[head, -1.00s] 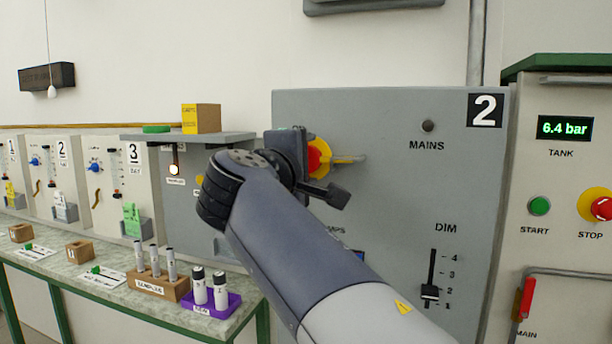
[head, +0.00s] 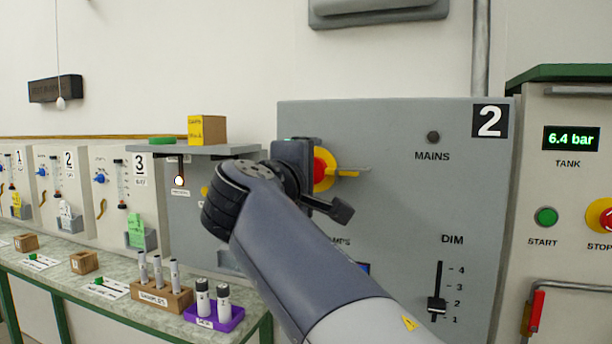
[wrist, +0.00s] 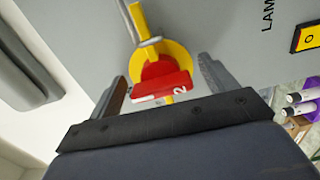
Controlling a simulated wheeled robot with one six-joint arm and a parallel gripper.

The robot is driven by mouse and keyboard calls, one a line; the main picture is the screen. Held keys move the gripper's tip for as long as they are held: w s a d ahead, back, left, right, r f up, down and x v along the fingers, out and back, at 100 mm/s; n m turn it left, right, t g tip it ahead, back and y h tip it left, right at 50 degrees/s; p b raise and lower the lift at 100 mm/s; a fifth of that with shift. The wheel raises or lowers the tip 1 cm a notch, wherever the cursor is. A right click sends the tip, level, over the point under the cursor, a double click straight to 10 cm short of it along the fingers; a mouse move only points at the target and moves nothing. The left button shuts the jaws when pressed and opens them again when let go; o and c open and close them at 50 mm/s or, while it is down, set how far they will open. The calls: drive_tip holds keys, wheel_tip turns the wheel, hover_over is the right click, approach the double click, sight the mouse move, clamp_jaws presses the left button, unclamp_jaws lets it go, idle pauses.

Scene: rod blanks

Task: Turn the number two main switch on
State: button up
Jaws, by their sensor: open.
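The number two main switch is a red knob on a yellow disc. It shows in the head view (head: 321,168), partly hidden by my gripper, and in the wrist view (wrist: 160,86). A yellow bar (wrist: 140,22) sticks out from it, to the right in the head view, with a grey metal piece beside it. My gripper (wrist: 163,78) is open, its two fingers apart on either side of the knob in the wrist view. I cannot tell whether they touch it. The grey panel (head: 400,210) carries a "2" plate and a dark MAINS lamp (head: 433,137).
A DIM slider (head: 437,304) sits lower right on the panel. A tank cabinet (head: 565,100) with START and STOP buttons stands at the right. A bench with a sample block (head: 160,297) and a purple tray (head: 214,314) lies at the left.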

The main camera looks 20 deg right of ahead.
drive_tip(key=b+v, duration=0.1)
drive_tip(key=v, duration=0.9)
drive_tip(key=shift+s+a, duration=0.2)
drive_tip(key=shift+s, duration=0.1)
drive_tip(key=p+x, duration=0.1)
drive_tip(key=x, duration=1)
drive_tip(key=shift+s+a, duration=0.1)
idle(0.3)
